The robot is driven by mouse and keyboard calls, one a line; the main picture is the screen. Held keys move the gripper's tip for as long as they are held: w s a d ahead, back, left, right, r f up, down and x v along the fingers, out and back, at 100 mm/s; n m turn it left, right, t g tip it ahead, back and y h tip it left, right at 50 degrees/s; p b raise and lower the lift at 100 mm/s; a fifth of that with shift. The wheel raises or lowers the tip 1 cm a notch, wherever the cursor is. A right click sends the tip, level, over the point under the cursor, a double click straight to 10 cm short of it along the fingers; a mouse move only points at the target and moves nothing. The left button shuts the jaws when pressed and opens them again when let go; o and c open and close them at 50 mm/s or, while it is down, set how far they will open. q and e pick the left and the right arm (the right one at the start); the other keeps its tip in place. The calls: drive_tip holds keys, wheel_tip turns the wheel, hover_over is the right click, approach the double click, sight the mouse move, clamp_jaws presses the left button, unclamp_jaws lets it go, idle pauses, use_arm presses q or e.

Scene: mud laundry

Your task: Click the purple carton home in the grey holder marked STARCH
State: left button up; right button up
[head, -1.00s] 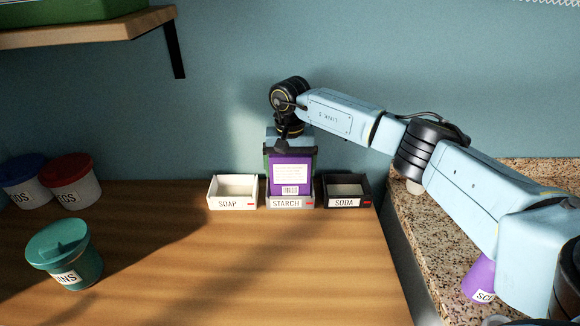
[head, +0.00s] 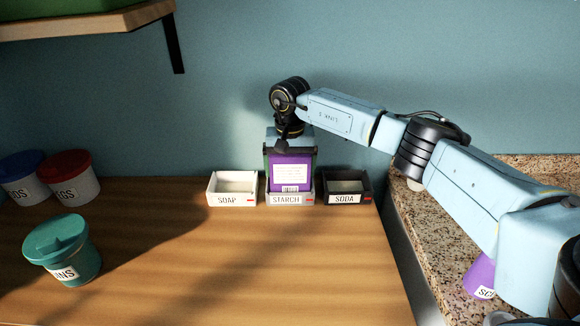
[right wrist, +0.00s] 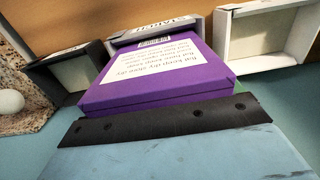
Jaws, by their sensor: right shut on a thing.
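The purple carton (head: 291,158) stands upright with its lower end inside the grey STARCH holder (head: 290,200). The holder's front wall hides the carton's bottom and part of its barcode. My right gripper (head: 290,148) is shut on the carton's upper part from above. In the right wrist view the carton (right wrist: 150,88) runs from the dark gripper edge into the grey holder (right wrist: 160,30). I cannot see whether the carton touches the holder's floor. My left gripper is not in view.
A white SOAP holder (head: 232,200) stands to the left and a black SODA holder (head: 346,199) to the right, both close by. Lidded tubs, including a teal one (head: 63,250), stand at left. The wooden counter (head: 250,265) in front is clear.

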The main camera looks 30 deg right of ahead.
drive_tip(key=shift+f, duration=0.25)
drive_tip(key=o, duration=1.1)
drive_tip(key=shift+o, duration=0.2)
wheel_tip(320, 180, up, 14)
drive_tip(key=shift+f, duration=0.2)
